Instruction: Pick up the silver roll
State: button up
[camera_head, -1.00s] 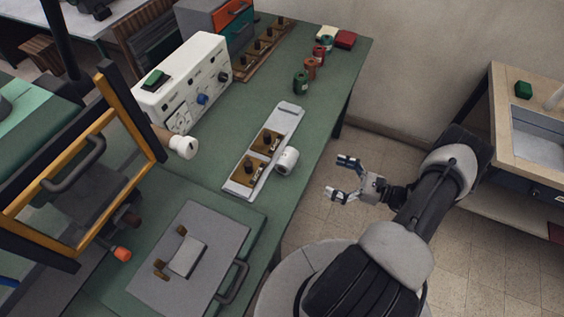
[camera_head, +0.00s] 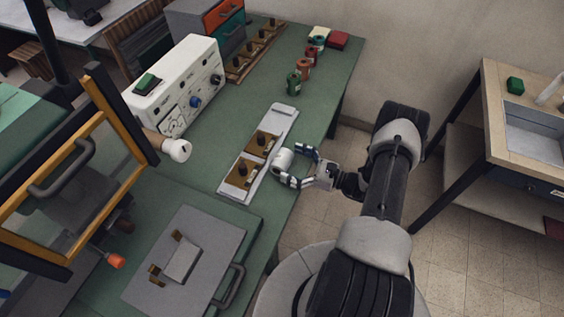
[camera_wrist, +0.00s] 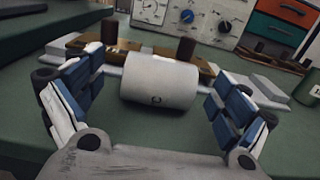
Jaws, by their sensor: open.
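The silver roll (camera_head: 283,161), a pale grey-white cylinder, lies on its side on the green table beside a grey strip with brown blocks. My gripper (camera_head: 296,166) is open at the table's right edge, with its fingers reaching toward the roll. In the wrist view the roll (camera_wrist: 159,82) lies crosswise between and slightly beyond the two blue-padded fingers (camera_wrist: 158,103). Gaps show between the roll and both fingers, so neither appears to grip it.
The grey strip (camera_head: 283,122) with brown blocks (camera_head: 263,143) lies just behind the roll. A white instrument box (camera_head: 181,84) stands farther left. Several coloured spools (camera_head: 294,82) stand toward the table's far end. A grey case (camera_head: 192,262) lies in front.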

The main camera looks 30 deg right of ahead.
aim_at(288, 161)
jog(key=x, duration=0.3)
jog(key=shift+w+a+f, duration=0.1)
jog(key=shift+w+a, duration=0.1)
jog(key=shift+w, duration=0.15)
jog(key=shift+c, duration=0.6)
jog(key=c, duration=1.2)
